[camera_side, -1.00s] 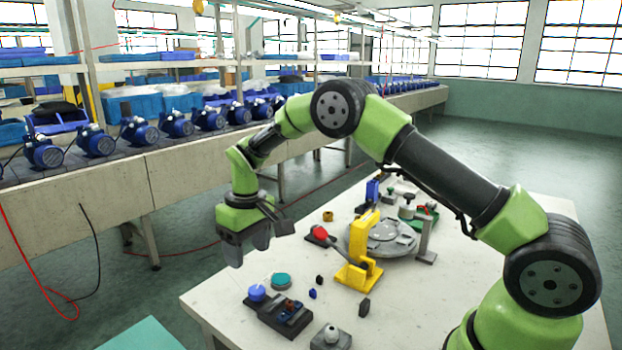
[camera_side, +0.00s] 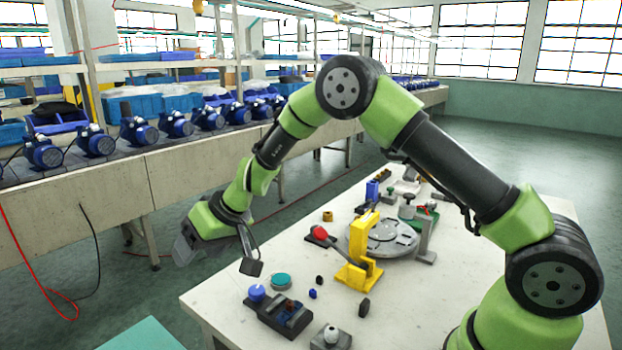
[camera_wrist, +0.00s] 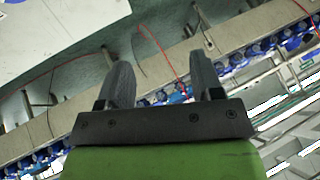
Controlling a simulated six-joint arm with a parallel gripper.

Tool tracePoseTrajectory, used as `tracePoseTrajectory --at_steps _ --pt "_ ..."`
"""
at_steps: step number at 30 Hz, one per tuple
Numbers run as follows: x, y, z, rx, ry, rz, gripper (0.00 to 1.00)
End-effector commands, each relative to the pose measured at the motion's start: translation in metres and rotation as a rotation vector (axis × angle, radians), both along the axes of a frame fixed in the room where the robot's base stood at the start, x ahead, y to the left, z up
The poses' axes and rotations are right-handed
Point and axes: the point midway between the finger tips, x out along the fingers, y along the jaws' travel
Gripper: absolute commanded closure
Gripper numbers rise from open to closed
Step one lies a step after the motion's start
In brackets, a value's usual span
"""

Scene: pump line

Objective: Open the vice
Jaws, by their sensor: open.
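A dark low fixture (camera_side: 283,316) with a blue knob (camera_side: 257,292) and small red and blue parts sits at the table's front left; it looks like the vice, but I cannot be sure. A yellow bracket (camera_side: 358,262) with a red-ended lever (camera_side: 320,233) stands behind it, beside a grey round plate. My gripper (camera_side: 183,256) is off the table's left side, above floor level, tilted left and away from the fixture. In the wrist view its two grey fingers (camera_wrist: 158,64) are apart with nothing between them.
A long bench with blue pumps (camera_side: 140,131) runs behind. Open floor lies between bench and table.

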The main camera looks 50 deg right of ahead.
Motion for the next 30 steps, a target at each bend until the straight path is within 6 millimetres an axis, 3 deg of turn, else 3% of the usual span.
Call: tracePoseTrajectory --at_steps 14,30 --pt "-0.013 -0.031 -0.007 -0.132 -0.022 -0.234 0.40" --pt "-0.076 -0.067 -0.030 -0.338 0.213 -0.421 0.40"
